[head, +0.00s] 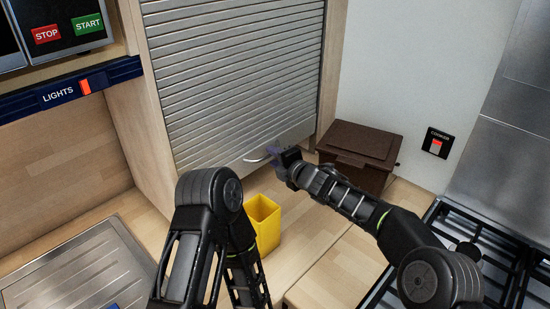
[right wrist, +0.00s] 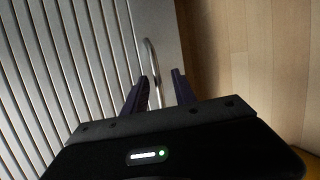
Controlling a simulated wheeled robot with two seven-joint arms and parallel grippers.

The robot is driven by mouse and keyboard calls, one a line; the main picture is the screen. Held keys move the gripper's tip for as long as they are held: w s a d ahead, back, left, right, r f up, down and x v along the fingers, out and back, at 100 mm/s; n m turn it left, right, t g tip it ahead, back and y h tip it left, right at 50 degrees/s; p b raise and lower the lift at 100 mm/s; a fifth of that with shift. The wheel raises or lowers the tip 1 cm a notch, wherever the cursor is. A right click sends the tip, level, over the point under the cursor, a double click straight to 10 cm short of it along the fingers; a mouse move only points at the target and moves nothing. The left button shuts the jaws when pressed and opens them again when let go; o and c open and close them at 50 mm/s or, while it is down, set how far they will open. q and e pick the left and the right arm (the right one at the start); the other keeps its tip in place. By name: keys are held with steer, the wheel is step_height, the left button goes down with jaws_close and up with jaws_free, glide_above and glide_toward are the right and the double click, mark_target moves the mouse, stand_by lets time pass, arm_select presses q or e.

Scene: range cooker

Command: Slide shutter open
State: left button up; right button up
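The grey slatted roller shutter (head: 235,75) is down in its wooden cabinet, its bottom edge close to the worktop. A thin curved metal handle (head: 258,160) is near its lower edge, and it also shows in the right wrist view (right wrist: 151,52). My right gripper (head: 273,153) is at the handle. In the right wrist view its two dark fingers (right wrist: 160,85) are apart, with the handle's bar passing between them. There is a visible gap to the right finger; contact with the left finger cannot be told. My left arm is in the head view, but its gripper is not.
A yellow container (head: 264,222) stands on the worktop below the shutter, close to my left arm. A brown lidded box (head: 358,150) is right of the cabinet. The hob (head: 485,240) is at lower right, and a metal drainer (head: 75,272) at lower left.

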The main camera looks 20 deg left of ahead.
steer(key=b+v, duration=0.7)
steer(key=shift+s+d, duration=0.25)
steer(key=shift+d, duration=0.05)
steer(key=shift+r, duration=0.1)
stand_by(0.4)
